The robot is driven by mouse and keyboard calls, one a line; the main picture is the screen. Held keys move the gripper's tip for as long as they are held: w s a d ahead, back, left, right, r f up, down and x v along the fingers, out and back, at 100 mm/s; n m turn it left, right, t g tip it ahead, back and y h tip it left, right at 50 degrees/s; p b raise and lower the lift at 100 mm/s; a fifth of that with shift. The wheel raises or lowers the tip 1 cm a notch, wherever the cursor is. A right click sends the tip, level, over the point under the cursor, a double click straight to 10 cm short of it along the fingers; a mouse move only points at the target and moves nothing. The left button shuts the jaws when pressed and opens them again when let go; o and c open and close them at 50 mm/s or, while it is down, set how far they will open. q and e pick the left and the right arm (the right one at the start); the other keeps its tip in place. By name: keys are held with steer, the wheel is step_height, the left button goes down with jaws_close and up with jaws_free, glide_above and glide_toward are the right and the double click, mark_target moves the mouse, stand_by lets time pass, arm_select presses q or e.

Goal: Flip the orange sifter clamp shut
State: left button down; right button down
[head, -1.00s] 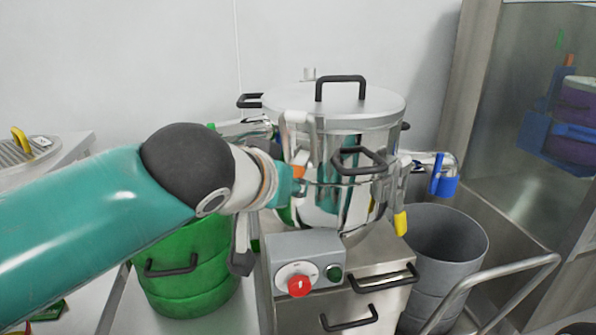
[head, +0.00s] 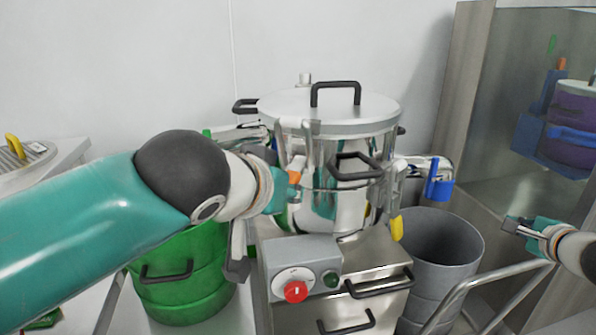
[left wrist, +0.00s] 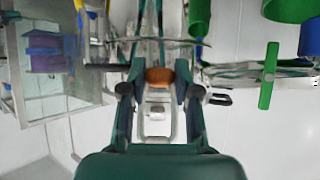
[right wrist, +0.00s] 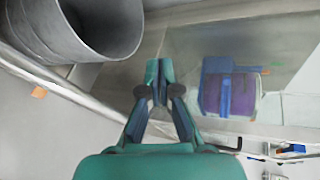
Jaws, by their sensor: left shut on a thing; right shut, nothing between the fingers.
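The steel sifter (head: 335,135) stands on a steel cabinet, with clamps around its side. The orange clamp (head: 295,177) is at the sifter's near left side, beside a silver clamp arm. My left gripper (head: 283,188) is at the orange clamp. In the left wrist view, the orange grip (left wrist: 159,76) lies between the left gripper's fingers, which are shut on it. My right gripper (head: 512,226) is shut and empty, off to the right of the sifter. In the right wrist view its fingers meet with nothing between them.
A blue-tipped clamp (head: 439,188) and a yellow-tipped clamp (head: 397,228) stick out at the sifter's right. A grey control box (head: 302,268) sits in front. A green drum (head: 185,275) stands left, a grey bin (head: 440,245) right, with a metal rail before it.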

arm_select(q)
steer(key=shift+f, duration=0.2)
arm_select(e)
steer(key=s+a+r+n+g+y, duration=0.1)
steer(key=a+r+n+y, duration=0.5)
steer(key=a+n, duration=0.4)
steer(key=s+a+r+n+y, duration=0.1)
steer(key=a+r+n+y, duration=0.2)
steer(key=a+r+n, duration=0.65)
steer(key=s+a+r+n+g+y, duration=0.3)
steer(key=s+a+r+n+g, duration=0.1)
steer(key=s+a+n, duration=0.4)
steer(key=s+a+r+n+g+y, duration=0.2)
steer(key=s+a+r+n+g, duration=0.3)
steer(key=a+n, duration=0.45)
steer(key=w+a+f, duration=0.2)
steer(key=a+f, duration=0.5)
steer(key=a, duration=0.1)
steer(key=shift+a+f+n+t, duration=0.2)
steer(key=shift+a+n+t, duration=0.05)
steer(key=shift+n+t, duration=0.05)
